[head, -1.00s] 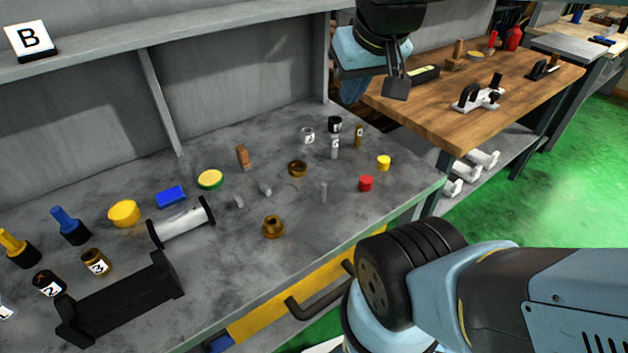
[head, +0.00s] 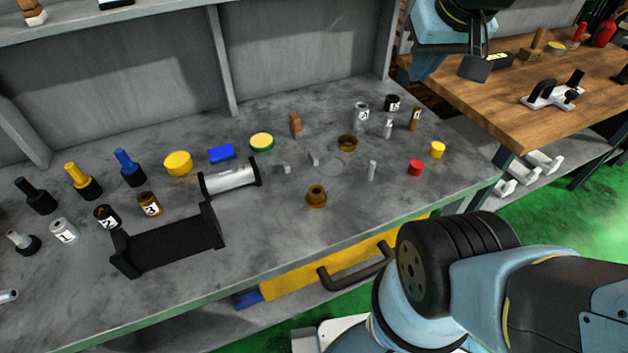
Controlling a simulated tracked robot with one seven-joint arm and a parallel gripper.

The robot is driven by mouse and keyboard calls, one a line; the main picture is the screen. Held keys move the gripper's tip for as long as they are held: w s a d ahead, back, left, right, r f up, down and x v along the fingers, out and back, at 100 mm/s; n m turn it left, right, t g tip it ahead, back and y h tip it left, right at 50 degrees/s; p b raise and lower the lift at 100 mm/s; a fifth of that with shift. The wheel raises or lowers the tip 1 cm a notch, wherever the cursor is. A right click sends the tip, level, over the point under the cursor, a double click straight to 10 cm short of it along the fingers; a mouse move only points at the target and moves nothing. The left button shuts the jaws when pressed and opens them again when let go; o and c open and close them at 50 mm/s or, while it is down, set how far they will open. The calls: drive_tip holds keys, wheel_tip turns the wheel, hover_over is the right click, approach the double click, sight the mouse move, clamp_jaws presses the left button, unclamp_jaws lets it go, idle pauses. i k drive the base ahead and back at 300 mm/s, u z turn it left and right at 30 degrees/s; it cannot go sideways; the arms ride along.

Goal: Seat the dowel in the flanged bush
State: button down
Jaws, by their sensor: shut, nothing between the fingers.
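The flanged bush (head: 316,196) looks like a brass-coloured piece with a wide base and a narrower neck with a dark hole, standing near the front of the grey bench. A slim grey upright pin (head: 371,170), which looks like the dowel, stands to its right and a little behind, apart from it. My gripper (head: 475,66) hangs at the top right, in front of the wooden table, well away from both. Its fingers look closed, with nothing held.
A brass ring (head: 347,143), red cap (head: 415,168) and yellow cap (head: 437,149) stand nearby. A metal cylinder (head: 229,178) and black cradle (head: 170,243) lie left. Numbered pots and coloured-handled tools stand around. My arm's forelink fills the lower right. A shelf runs above the bench.

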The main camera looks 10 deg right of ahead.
sight(316, 198)
drive_tip(key=u, duration=0.95)
drive_tip(key=k, duration=1.7)
drive_tip(key=z, duration=0.55)
drive_tip(key=i, duration=1)
drive_tip(key=u, duration=0.1)
